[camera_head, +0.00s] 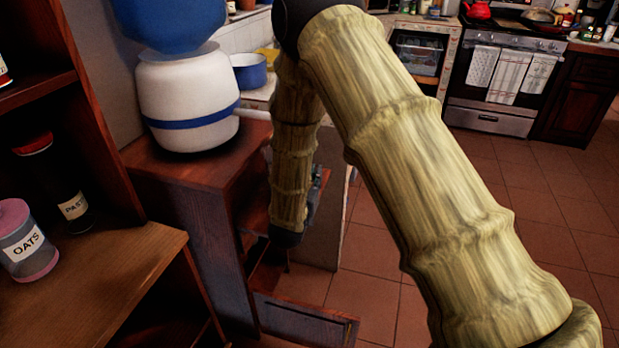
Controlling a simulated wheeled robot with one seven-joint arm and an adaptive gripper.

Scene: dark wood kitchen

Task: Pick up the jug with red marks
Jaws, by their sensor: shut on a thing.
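My arm comes in from the lower right, bends at the top and reaches down beside the dark wood cabinet. A small dark grey part of my gripper (314,196) shows behind the lower arm link, at the cabinet's right side. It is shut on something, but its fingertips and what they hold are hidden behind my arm. I make out no jug with red marks in this view.
A white water dispenser with a blue band (186,98) stands on the cabinet (180,168). An open door or drawer front (306,322) juts out low. Tiled floor (375,275) is clear toward the stove (500,85).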

